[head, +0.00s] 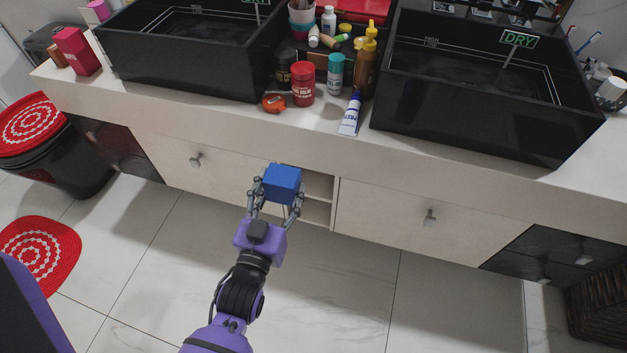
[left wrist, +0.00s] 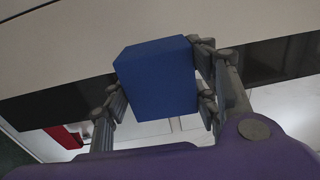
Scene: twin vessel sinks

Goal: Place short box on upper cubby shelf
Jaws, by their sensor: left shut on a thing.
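A short blue box (head: 282,184) is held between the fingers of my left gripper (head: 275,196), which is shut on it. The box is in front of the open cubby (head: 318,188) in the middle of the vanity front and hides its left part. The cubby shows an upper and a lower space split by a shelf (head: 317,200). In the left wrist view the blue box (left wrist: 157,78) fills the middle, with the gripper's fingers (left wrist: 160,100) on both sides. I cannot tell how far the box is from the cubby opening. My right gripper is not in view.
Closed drawer fronts (head: 212,172) (head: 425,210) flank the cubby. The counter above holds two black sinks (head: 185,60) (head: 480,100) with bottles, a red jar (head: 303,84) and a tube (head: 350,115) between them. A black bin (head: 70,165) stands left. The floor ahead is clear.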

